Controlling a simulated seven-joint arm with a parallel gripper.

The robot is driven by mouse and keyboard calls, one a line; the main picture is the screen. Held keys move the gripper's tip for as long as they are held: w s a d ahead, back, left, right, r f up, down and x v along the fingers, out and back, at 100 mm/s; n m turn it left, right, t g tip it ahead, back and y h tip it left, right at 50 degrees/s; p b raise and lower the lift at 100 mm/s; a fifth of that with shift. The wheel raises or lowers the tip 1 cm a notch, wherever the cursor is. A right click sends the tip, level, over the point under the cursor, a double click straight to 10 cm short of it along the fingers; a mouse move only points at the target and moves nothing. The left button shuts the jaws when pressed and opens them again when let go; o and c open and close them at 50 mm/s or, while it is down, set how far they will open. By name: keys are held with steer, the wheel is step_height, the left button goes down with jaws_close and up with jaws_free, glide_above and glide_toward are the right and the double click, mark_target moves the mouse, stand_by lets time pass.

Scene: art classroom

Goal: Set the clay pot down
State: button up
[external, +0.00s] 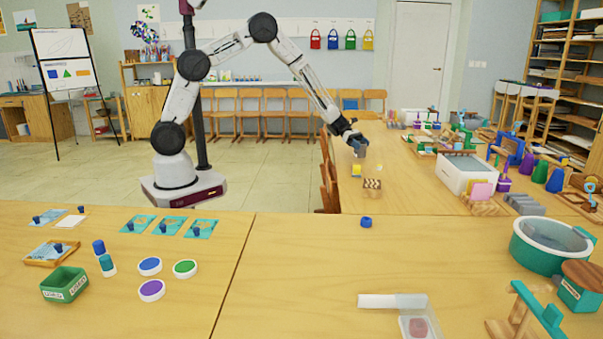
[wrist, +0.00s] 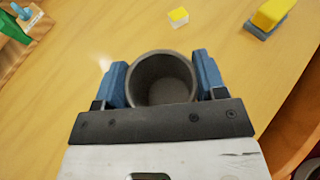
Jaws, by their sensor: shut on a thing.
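The clay pot (wrist: 165,84) is a dark grey, round, open-topped cup and looks empty from above in the wrist view. My gripper (wrist: 160,72) has its two blue fingers on opposite sides of the pot, closed on it. In the external view, my gripper (external: 354,139) is at the near left part of the far wooden table (external: 392,172), with the grey pot (external: 361,152) at its tip. The pot looks upright. I cannot tell whether its base is touching the table, since its underside is hidden.
Near the pot in the wrist view are a small yellow-and-white block (wrist: 178,16) and a yellow-and-blue piece (wrist: 268,18). A wooden board with green and blue pieces (wrist: 18,30) is at upper left. Bare tabletop (wrist: 100,30) lies between them. A chair (external: 328,175) stands along the table's left edge.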

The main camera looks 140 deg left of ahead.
steer(key=shift+f, duration=0.95)
steer(key=shift+f, duration=0.15)
steer(key=o, duration=1)
steer(key=v, duration=1.2)
steer(key=shift+r, duration=0.2)
